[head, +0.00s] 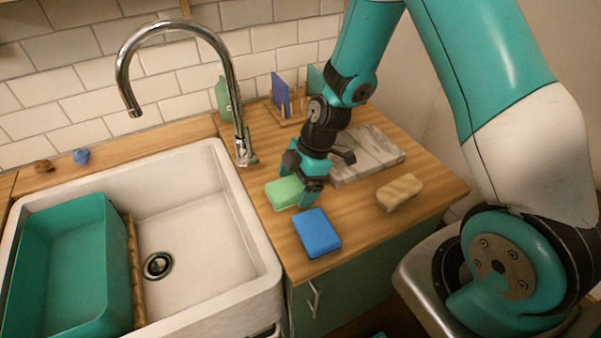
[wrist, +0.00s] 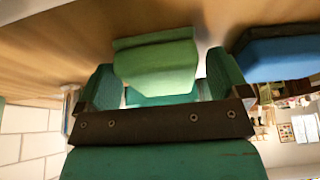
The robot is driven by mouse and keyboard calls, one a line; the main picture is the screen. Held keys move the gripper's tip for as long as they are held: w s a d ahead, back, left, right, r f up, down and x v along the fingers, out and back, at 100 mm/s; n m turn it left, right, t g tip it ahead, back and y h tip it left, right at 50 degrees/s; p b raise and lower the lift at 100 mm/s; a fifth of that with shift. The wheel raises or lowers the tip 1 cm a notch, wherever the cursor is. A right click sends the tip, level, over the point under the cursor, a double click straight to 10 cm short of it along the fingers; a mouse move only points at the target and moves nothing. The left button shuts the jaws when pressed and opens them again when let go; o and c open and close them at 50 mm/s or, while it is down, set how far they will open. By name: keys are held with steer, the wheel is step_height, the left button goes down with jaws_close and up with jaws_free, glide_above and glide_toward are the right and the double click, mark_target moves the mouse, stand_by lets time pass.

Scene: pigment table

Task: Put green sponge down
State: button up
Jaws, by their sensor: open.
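The green sponge (head: 284,192) rests on the wooden counter to the right of the sink. My gripper (head: 307,187) is low over the counter right at the sponge, with its fingers open. In the wrist view the green sponge (wrist: 157,62) shows between the two spread teal fingers of my gripper (wrist: 162,90), with a gap visible beside each finger. Part of the sponge is hidden behind the gripper in the head view.
A blue sponge (head: 317,232) lies close in front, and a tan sponge (head: 400,192) lies to the right. A marble board (head: 375,158) lies behind. The white sink (head: 200,230) holds a teal basin (head: 70,265). A green bottle (head: 223,98) and a rack (head: 285,110) stand at the back.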

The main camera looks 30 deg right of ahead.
steer(key=shift+d+r, duration=0.15)
steer(key=shift+r, duration=0.25)
steer(key=b+v, duration=0.2)
steer(key=v, duration=0.9)
steer(key=s+a+r+m, duration=0.5)
steer(key=s+r, duration=0.1)
steer(key=s, duration=0.3)
steer(key=s+a+r+m, duration=0.5)
steer(key=s+r+m, duration=0.1)
steer(key=s, duration=0.4)
steer(key=shift+a, duration=0.3)
